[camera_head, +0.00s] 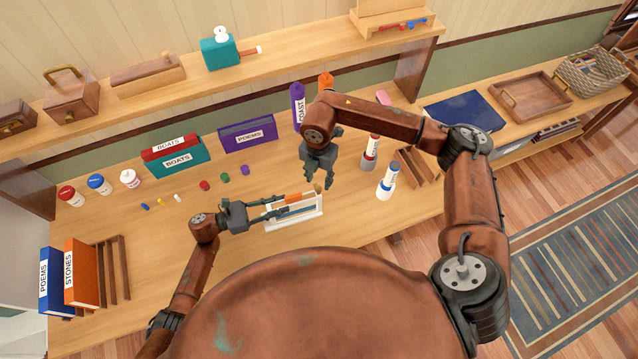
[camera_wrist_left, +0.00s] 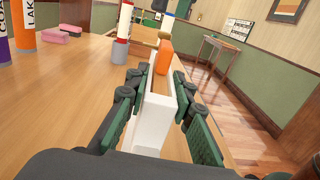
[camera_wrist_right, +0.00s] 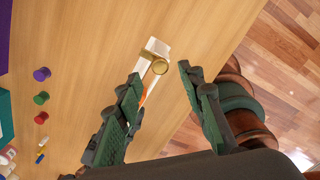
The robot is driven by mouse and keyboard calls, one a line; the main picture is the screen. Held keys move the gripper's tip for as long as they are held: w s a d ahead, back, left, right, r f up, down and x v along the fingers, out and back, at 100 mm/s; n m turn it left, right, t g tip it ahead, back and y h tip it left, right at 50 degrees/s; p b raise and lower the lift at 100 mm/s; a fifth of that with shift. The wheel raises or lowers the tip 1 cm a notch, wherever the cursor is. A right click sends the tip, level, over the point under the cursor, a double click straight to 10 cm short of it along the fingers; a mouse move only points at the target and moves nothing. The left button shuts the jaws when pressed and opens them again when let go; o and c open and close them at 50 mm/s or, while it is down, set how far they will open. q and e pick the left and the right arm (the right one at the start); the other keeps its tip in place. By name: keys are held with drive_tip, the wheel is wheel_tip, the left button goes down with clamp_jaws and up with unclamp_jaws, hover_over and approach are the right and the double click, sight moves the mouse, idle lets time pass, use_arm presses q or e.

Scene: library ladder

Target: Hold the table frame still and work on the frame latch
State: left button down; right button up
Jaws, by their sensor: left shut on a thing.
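The white table frame (camera_head: 292,222) stands near the table's front edge, with an orange piece (camera_head: 296,198) in it. In the left wrist view the frame (camera_wrist_left: 152,128) lies between the fingers of my left gripper (camera_wrist_left: 155,105), which is shut on it. A brass round latch (camera_wrist_right: 159,67) sits at the frame's right end; it also shows small in the head view (camera_head: 318,188). My right gripper (camera_head: 319,184) points down just above that end. In the right wrist view its fingers (camera_wrist_right: 160,80) are spread, with the latch beyond the tips and nothing between them.
Small coloured pegs (camera_head: 224,177) lie left of the frame. White-labelled cylinders (camera_head: 387,183) and a wooden rack (camera_head: 415,166) stand to the right. Box files (camera_head: 178,157) stand at the back; books (camera_head: 80,272) stand at the left front. Bare tabletop (camera_head: 165,235) lies left of my left gripper.

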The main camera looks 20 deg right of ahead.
sight(319, 188)
wheel_tip(319, 188, up, 8)
drive_tip(key=shift+f, duration=0.15)
idle(0.3)
use_arm(q)
drive_tip(key=c, duration=1.6)
unclamp_jaws()
